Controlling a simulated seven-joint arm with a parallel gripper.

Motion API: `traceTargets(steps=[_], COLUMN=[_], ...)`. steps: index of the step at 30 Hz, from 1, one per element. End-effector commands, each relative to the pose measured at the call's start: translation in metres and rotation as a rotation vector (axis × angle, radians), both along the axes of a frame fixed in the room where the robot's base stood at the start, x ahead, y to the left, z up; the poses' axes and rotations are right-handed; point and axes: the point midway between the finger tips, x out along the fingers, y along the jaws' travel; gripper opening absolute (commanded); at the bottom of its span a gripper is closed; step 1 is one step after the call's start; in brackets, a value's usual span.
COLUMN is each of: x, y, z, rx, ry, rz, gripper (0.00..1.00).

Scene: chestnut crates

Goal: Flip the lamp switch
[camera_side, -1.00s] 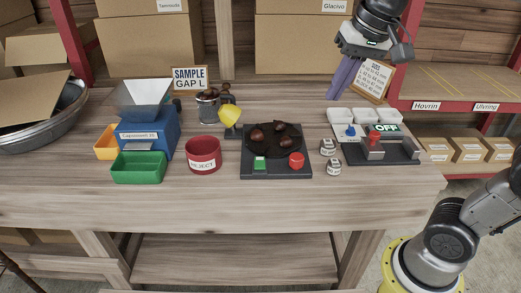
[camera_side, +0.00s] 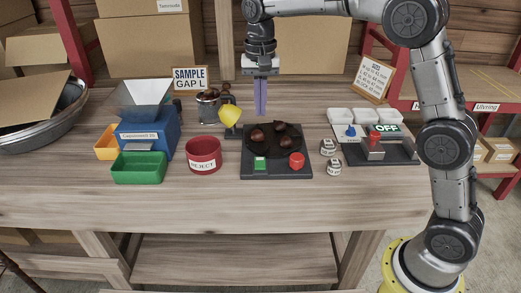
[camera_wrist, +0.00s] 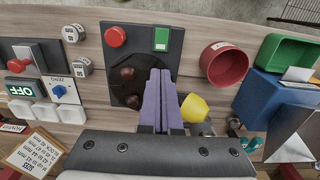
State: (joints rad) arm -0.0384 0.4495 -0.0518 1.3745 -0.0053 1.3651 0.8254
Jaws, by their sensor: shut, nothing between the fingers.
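My gripper (camera_side: 261,114) is shut and empty, its purple fingers pointing down above the back of the black turntable unit (camera_side: 249,172). In the wrist view the fingers (camera_wrist: 158,72) overlap part of that unit. The yellow lamp head (camera_side: 230,116) stands just left of the unit, and shows right of the fingers in the wrist view (camera_wrist: 194,108). The unit carries a green rocker (camera_side: 260,163) and a red button (camera_side: 296,160). At the right, a dark base holds a red-topped lever (camera_side: 375,139) beside a sign reading OFF (camera_side: 387,128). I cannot tell which control is the lamp's switch.
Dark chestnuts lie on the turntable. A red REJECT bowl (camera_side: 203,166), green bin (camera_side: 138,179) and blue machine (camera_side: 160,145) stand left. Small labelled weights (camera_side: 333,166), a blue knob (camera_side: 350,132) and white trays (camera_side: 365,116) stand right. The front of the table is clear.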

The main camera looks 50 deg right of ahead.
Motion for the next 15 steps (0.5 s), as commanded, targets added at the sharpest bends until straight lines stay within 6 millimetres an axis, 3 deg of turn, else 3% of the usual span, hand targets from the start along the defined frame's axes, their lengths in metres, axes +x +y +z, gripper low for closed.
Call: traceTargets(steps=[10,15], x=[0.000,-0.001], y=[0.000,0.000], z=[-0.002,-0.019], rx=[0.000,0.000], ry=[0.001,0.003], rz=[0.001,0.001], gripper=[0.00,0.00])
